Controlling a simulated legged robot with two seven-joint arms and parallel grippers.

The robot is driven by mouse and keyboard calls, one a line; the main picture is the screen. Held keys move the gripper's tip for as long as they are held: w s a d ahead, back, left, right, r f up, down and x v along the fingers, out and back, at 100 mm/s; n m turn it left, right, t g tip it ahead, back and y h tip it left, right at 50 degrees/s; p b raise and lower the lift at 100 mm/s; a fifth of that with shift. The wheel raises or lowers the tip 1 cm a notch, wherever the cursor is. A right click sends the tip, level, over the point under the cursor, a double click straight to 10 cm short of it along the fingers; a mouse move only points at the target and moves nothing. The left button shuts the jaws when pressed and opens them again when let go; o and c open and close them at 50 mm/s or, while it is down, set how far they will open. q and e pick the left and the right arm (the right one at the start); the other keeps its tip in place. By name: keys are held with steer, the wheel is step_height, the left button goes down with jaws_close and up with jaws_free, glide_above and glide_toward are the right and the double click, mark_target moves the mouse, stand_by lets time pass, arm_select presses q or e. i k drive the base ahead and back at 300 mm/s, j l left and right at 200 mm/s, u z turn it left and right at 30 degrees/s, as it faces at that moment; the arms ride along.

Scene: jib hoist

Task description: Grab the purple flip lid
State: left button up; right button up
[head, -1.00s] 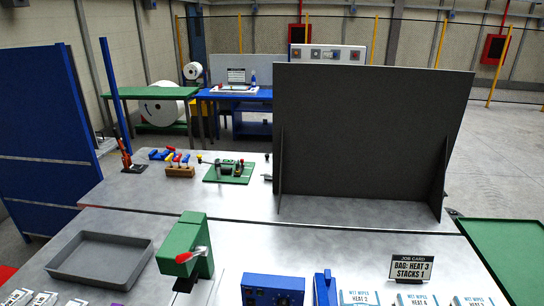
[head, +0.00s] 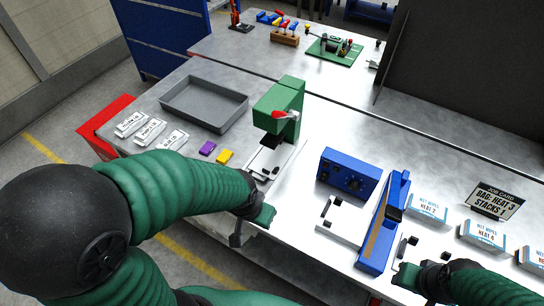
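The purple flip lid (head: 208,148) lies flat on the grey bench in the head view, just left of a yellow lid (head: 225,157). It is small and nothing covers it. My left gripper (head: 252,228) is at the bench's front edge, to the right of and nearer than the purple lid, clear of it. Its fingers look apart, with nothing between them. My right gripper (head: 408,272) is low at the right, by the blue sealer, far from the lid. Its finger gap is not clear.
A grey tray (head: 205,104) lies behind the lids, and white labelled packets (head: 150,131) lie to their left. A green press (head: 280,108) with a red lever stands to the right. A blue control box (head: 348,173), blue sealer (head: 385,222) and wipes packs (head: 428,206) stand farther right.

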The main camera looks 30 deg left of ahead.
mark_target(206, 148)
steer(key=j+u, duration=0.2)
steer(key=u, duration=1.15)
